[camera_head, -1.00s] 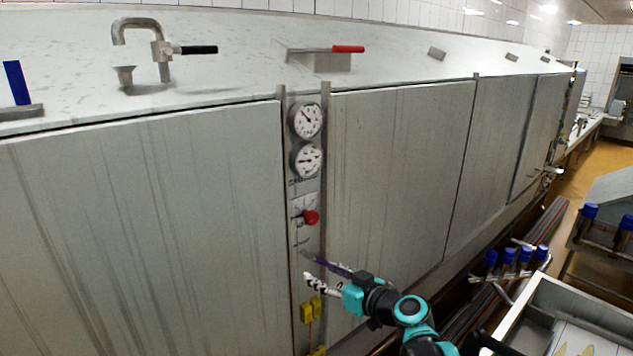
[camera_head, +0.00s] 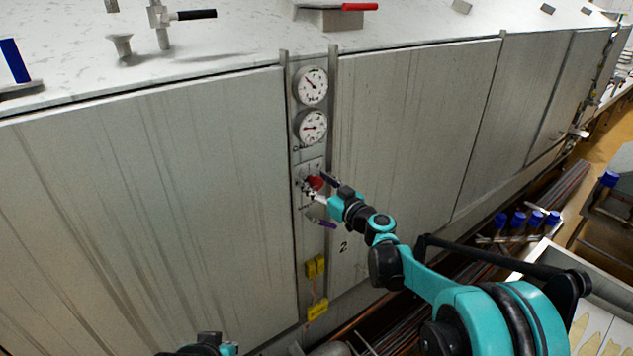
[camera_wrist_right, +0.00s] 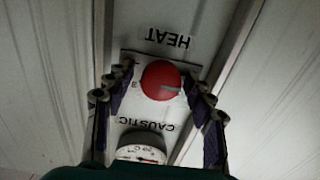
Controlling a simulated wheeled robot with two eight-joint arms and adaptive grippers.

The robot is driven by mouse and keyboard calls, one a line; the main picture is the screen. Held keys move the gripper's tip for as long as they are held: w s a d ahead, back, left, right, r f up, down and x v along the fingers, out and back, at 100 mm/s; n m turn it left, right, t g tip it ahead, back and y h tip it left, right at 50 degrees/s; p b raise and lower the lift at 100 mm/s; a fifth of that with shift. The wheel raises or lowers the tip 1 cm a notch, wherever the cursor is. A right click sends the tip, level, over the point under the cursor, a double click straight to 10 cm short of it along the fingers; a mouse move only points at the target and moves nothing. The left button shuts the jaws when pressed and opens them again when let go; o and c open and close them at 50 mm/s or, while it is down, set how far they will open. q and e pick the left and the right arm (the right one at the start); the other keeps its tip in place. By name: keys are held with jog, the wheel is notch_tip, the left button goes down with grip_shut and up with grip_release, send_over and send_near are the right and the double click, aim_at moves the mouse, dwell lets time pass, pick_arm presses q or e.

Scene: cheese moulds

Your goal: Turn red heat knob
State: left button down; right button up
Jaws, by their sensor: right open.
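The red heat knob (camera_head: 315,182) sits on a narrow control panel (camera_head: 309,222) below two round gauges. In the right wrist view the knob (camera_wrist_right: 161,80) is a round red disc with a pale line, beside the word HEAT. My right gripper (camera_head: 318,186) is at the knob in the head view and partly covers it. In the wrist view its two fingers (camera_wrist_right: 160,88) are open, one on each side of the knob, with gaps between fingers and knob. A small part of my left arm shows at the bottom edge, but its gripper cannot be made out.
The upper gauge (camera_head: 310,85) and lower gauge (camera_head: 311,127) are above the knob. Flat metal doors (camera_head: 150,200) flank the panel. A red-handled lever (camera_head: 360,7) lies on top of the vat. Blue-capped parts (camera_head: 527,219) stand at right.

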jog(key=c, duration=1.1)
